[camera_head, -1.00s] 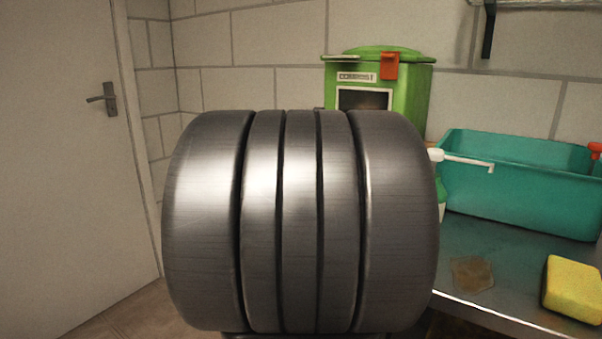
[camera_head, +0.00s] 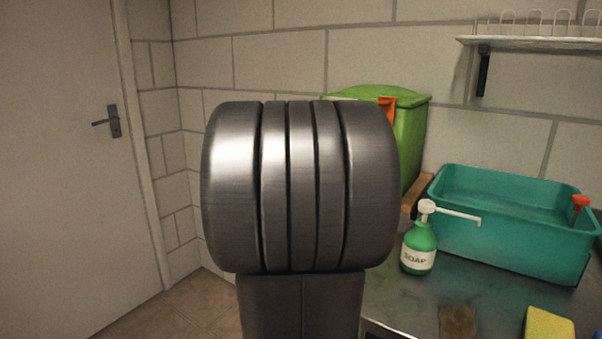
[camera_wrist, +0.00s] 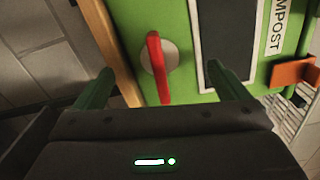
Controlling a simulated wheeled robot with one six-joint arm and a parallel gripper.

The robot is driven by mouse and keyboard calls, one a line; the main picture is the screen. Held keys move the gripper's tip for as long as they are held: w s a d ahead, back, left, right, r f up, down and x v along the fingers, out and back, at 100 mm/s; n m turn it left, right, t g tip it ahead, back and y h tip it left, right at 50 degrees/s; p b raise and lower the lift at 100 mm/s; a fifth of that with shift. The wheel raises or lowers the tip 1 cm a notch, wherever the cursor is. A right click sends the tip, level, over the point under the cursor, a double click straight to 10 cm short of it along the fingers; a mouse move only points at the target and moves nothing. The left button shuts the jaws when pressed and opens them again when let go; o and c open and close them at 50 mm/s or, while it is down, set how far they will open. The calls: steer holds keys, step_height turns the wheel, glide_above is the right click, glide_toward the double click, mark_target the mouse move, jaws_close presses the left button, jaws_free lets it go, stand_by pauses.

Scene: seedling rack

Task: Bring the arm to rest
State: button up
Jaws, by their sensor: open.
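My gripper (camera_wrist: 160,85) shows in the wrist view with its two dark green fingers spread apart and nothing between them. Beyond the fingers is the front of the green compost bin (camera_wrist: 180,20), with a red handle (camera_wrist: 157,68) on a pale round plate, a dark window and an orange latch (camera_wrist: 295,73). Whether the fingers touch the bin cannot be told. In the head view, a grey metal joint of my arm fills the middle and hides my gripper and much of the green compost bin (camera_head: 408,125).
A steel counter (camera_head: 400,305) runs along the right. On it stand a green soap bottle (camera_head: 419,245), a teal basin (camera_head: 520,225) and a yellow sponge (camera_head: 549,325). A wall shelf (camera_head: 530,42) is above. A closed door (camera_head: 60,170) is at left.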

steer(key=shift+n+p, duration=0.3)
steer(key=shift+n, duration=0.3)
